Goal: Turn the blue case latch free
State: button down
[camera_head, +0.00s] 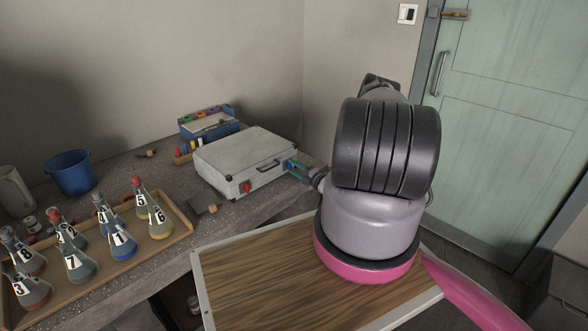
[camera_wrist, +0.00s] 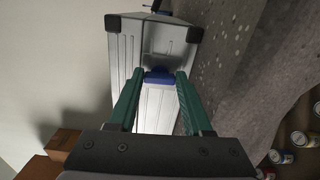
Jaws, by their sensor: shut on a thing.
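The silver-grey case (camera_head: 238,153) lies flat and closed on the bench, with a dark handle on its front side. A red latch (camera_head: 246,187) sits left of the handle. The blue latch (camera_wrist: 158,76) is on the same side, right of the handle. My gripper (camera_head: 293,167) reaches the case's front right end. In the wrist view its two green fingers (camera_wrist: 160,82) stand on either side of the blue latch, shut on it. In the head view the fingers mostly hide the latch, so its exact angle is hard to tell.
A wooden tray (camera_head: 112,274) of numbered flasks stands on the bench at left, near a blue bucket (camera_head: 71,172). A blue toolbox (camera_head: 208,131) is behind the case. A small flat dark item (camera_head: 206,209) lies in front of it. A wood-topped surface (camera_head: 262,282) fills the foreground.

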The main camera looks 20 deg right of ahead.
jog(key=shift+d+m, duration=0.1)
jog(key=shift+m, duration=0.2)
dwell(0.4)
jog(key=shift+c, duration=1.6)
grip_release()
jog(key=shift+s, duration=0.1)
jog(key=v, duration=1)
jog(key=shift+s, duration=0.35)
jog(key=shift+d, duration=0.1)
